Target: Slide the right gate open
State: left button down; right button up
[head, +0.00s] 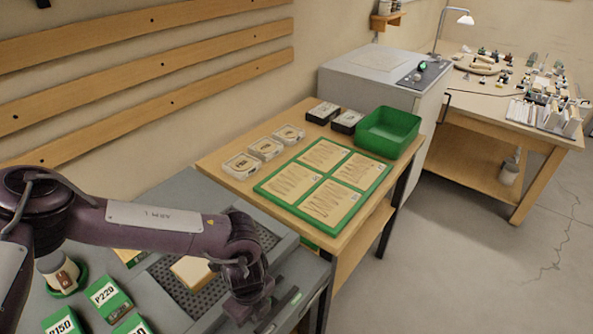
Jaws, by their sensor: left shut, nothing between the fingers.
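My left arm comes in from the left, and its gripper (262,312) is low over the right part of the grey bench (190,200). The gripper is shut and holds nothing. Beside it, to the right, a narrow dark strip with a small green mark (294,299) runs along the bench's right edge. It may belong to the right gate, but I cannot tell this for sure, nor how far the gate is open. I cannot tell whether the gripper touches the strip. The wrist hides part of the bench there. My right gripper is not in view.
A tan block (192,271) lies on the perforated dark panel (206,295) left of the gripper. Green labelled boxes (107,297) and a white-and-brown item (60,273) stand at the left. A wooden table (229,190) with a green tray (389,131) stands beyond. The floor at right is clear.

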pick_arm(q)
jog(key=shift+w+d+f+b, duration=0.1)
jog(key=shift+w+d+b, duration=0.65)
jog(key=shift+w, duration=0.25)
jog(key=shift+w+d+b, duration=0.55)
jog(key=shift+w+d, duration=0.3)
jog(key=shift+w, duration=0.15)
jog(key=shift+s+a, duration=0.1)
jog(key=shift+s+a+p, duration=0.3)
jog(key=shift+s+p, duration=0.05)
jog(key=shift+p, duration=0.2)
notch_tip(320, 180, up, 8)
jog(key=p, duration=0.6)
